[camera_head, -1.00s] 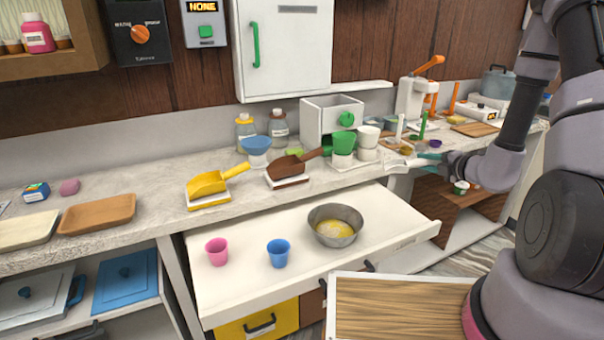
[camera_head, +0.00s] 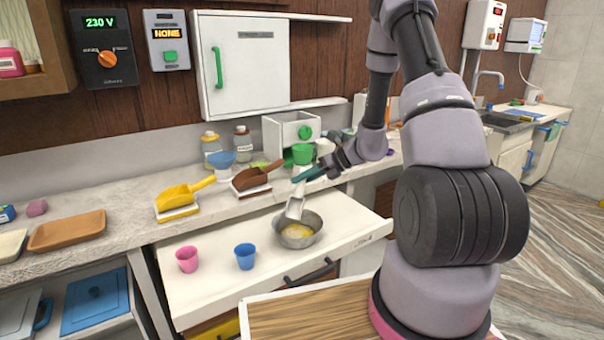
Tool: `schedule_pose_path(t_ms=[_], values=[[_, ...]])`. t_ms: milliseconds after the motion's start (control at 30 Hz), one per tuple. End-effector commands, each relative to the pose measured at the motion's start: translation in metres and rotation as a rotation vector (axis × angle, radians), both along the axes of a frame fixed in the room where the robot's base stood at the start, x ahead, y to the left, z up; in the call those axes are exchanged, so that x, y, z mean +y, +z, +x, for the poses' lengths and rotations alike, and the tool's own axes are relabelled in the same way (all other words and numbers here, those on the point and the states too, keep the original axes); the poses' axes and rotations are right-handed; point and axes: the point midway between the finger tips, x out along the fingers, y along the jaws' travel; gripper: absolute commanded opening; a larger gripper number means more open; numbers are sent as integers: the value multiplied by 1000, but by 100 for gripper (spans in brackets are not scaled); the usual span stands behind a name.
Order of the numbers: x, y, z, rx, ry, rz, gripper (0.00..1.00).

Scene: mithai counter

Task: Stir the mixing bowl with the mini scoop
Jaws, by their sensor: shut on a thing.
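The grey metal mixing bowl (camera_head: 313,237) sits on the white pull-out shelf, with yellow contents in it. My gripper (camera_head: 326,171) is above and slightly right of the bowl, shut on a scoop with a teal handle and a pale, whitish head, which I take for the mini scoop (camera_head: 297,203). The scoop points downward, its lower end at or just above the bowl's back rim; I cannot tell whether it touches the contents. The fingertips are small and partly hidden by the handle.
A pink cup (camera_head: 187,260) and a blue cup (camera_head: 245,257) stand on the white shelf (camera_head: 205,300) left of the bowl. A yellow scoop (camera_head: 180,196) and a brown scoop (camera_head: 252,178) rest on the counter behind. A green funnel-like cup (camera_head: 302,153) stands behind my gripper.

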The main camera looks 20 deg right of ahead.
Motion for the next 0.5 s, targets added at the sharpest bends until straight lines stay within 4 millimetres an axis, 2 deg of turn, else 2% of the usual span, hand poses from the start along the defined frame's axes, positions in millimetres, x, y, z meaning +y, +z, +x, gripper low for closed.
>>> schedule_pose_path(t_ms=[500], values=[[0,-62,0,3,-3,2,0]])
